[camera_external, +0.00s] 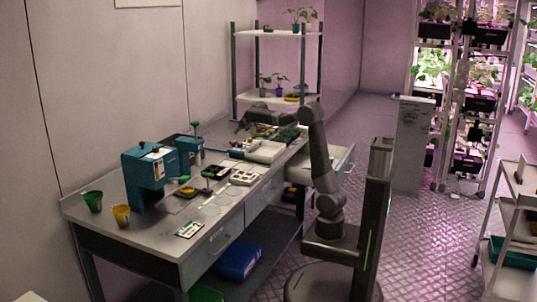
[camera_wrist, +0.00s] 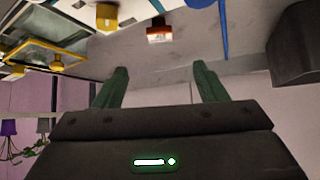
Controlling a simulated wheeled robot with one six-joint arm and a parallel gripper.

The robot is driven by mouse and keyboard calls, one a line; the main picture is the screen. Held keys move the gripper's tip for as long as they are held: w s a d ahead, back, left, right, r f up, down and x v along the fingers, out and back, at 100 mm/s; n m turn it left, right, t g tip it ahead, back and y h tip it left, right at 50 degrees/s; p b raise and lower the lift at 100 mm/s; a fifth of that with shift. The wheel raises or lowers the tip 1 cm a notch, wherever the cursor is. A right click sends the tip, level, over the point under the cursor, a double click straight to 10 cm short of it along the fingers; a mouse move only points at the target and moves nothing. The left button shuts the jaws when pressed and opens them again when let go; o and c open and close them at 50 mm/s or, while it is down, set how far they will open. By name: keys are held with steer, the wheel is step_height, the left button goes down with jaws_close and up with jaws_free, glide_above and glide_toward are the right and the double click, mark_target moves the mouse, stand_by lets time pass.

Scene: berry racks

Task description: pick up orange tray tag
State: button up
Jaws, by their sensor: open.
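In the wrist view, which looks upside down, a small orange-red block with a white face (camera_wrist: 159,32) sits on the grey bench top and looks like the orange tray tag. My gripper (camera_wrist: 160,75) is open, its two green fingers spread, with nothing between them. The block lies beyond the fingertips, roughly in line with the gap, apart from both. In the external view my gripper (camera_external: 243,124) is over the far part of the bench, and I cannot make out the tag there.
A yellow block (camera_wrist: 107,18) and a blue rod (camera_wrist: 223,28) flank the orange one. The bench (camera_external: 150,232) also holds a teal machine (camera_external: 150,172), green (camera_external: 92,202) and yellow (camera_external: 121,215) cups. A white shelf rack (camera_external: 275,98) stands behind the bench.

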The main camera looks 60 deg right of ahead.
mark_target(233, 142)
steer(key=b+x, duration=0.1)
steer(key=x, duration=1.3)
steer(key=shift+s+f+b, duration=0.2)
steer(key=shift+s+b, duration=0.05)
steer(key=shift+b, duration=0.15)
steer(key=c, duration=1)
